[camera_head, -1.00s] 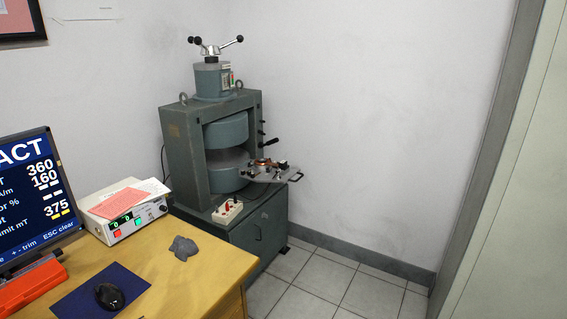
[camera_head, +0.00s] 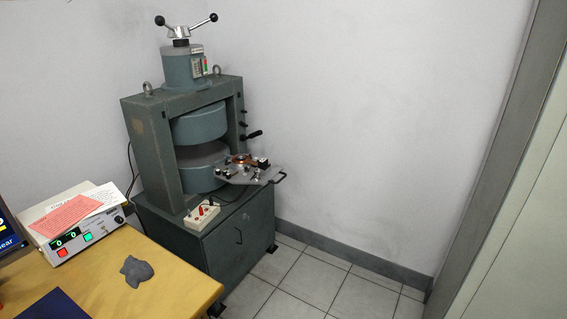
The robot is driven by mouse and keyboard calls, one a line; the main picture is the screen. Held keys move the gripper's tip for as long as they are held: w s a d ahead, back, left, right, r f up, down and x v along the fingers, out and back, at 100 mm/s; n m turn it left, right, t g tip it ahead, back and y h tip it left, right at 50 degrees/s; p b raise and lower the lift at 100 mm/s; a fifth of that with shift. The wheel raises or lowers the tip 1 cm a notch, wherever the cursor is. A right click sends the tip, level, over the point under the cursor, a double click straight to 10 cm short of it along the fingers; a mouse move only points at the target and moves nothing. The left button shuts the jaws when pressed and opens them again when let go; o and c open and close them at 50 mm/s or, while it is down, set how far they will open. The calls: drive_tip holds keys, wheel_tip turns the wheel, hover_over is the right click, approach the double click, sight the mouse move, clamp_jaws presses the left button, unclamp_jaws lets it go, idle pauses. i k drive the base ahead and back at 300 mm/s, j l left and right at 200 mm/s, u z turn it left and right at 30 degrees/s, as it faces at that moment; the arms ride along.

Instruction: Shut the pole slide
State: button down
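The green electromagnet (camera_head: 146,130) stands against the wall on a cabinet, with two round poles, the upper one (camera_head: 200,124) above the lower one (camera_head: 198,177), and a gap between them. The pole slide (camera_head: 250,176) is a grey plate that sticks out to the right of the frame. It carries a copper-coloured round part (camera_head: 241,159) and small dark fittings. A handle (camera_head: 275,179) is at its outer right end. The slide is drawn out of the gap. Its inner end is hidden by the poles. My gripper is not in view.
A white terminal box (camera_head: 202,215) sits before the poles. The tiled floor (camera_head: 312,278) right of the cabinet is clear.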

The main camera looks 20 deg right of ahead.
sight(262, 177)
drive_tip(key=i+l, duration=0.3)
drive_tip(key=l, duration=0.15)
drive_tip(key=i+l, duration=0.3)
drive_tip(key=l, duration=0.15)
drive_tip(key=i+l, duration=0.3)
drive_tip(key=l, duration=0.2)
drive_tip(key=i+l, duration=0.3)
drive_tip(key=l, duration=0.15)
